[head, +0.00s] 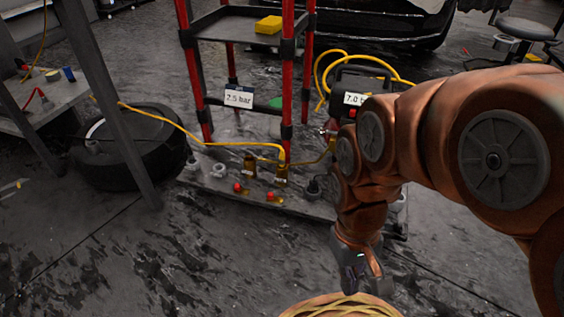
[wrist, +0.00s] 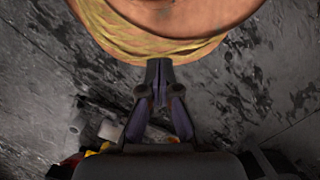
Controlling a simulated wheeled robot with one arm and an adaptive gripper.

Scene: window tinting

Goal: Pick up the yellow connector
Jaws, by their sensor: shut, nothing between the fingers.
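A low dark platform (head: 215,185) on the floor carries two small yellow-brown fittings, a left one (head: 250,166) and a right one (head: 281,175). I cannot tell which of them, if either, is the yellow connector. A yellow hose (head: 190,135) runs from the left to above the right fitting. My gripper (head: 378,288) hangs pointing down, right of and nearer than the platform, apart from the fittings. In the wrist view its fingers (wrist: 159,72) are closed together and empty. Small yellow and red bits (wrist: 98,151) show at that view's lower left, partly hidden.
Red posts (head: 287,75) of a rack rise from the platform, with a "7.5 bar" sign (head: 239,97). Red knobs (head: 270,196) sit near the fittings. A tire (head: 130,160) lies left. A copper-coloured round body wound with yellow cord (wrist: 165,30) is close to my fingers. Front-left floor is clear.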

